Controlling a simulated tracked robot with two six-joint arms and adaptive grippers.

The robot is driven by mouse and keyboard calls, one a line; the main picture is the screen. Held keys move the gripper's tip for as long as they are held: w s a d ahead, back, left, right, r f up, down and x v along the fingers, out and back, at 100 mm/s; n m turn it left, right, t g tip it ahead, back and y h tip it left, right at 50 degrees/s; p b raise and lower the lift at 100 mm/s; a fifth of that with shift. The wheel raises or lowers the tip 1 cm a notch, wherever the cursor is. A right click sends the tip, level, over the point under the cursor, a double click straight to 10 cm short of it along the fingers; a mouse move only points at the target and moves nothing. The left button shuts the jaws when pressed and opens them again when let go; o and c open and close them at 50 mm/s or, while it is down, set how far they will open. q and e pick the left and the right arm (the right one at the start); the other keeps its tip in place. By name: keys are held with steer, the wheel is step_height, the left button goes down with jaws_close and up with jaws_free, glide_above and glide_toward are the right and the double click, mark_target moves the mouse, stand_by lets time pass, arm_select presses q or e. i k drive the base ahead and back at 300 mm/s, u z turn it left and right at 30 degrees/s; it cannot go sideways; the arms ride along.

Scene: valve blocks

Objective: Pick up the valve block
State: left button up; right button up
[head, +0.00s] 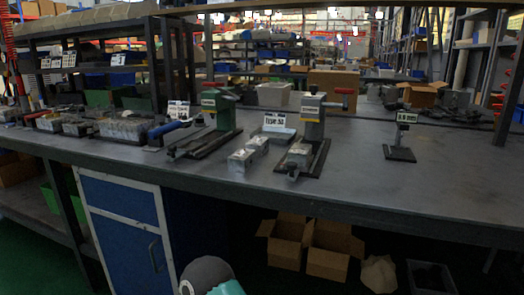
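A silver-grey valve block (241,160) lies on the grey workbench (430,180), near its front middle. A second pale metal piece (258,143) sits right behind it; I cannot tell whether the two are joined. Another metal block (299,152) is at the base of the grey clamp fixture (312,125) just to the right. Neither gripper is in view, and nothing visible is holding the block.
A green clamp fixture (222,112) with a red handle stands left of the block. A sign (274,122) stands behind it, and a small stand with a label (401,145) is to the right. Trays of parts (124,130) fill the left. The right front bench is clear.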

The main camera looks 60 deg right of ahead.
mark_target(300, 153)
steer(key=z, duration=0.55)
steer(key=k, duration=1.3)
steer(key=z, duration=0.95)
steer(key=i, duration=1)
steer(key=u, duration=0.45)
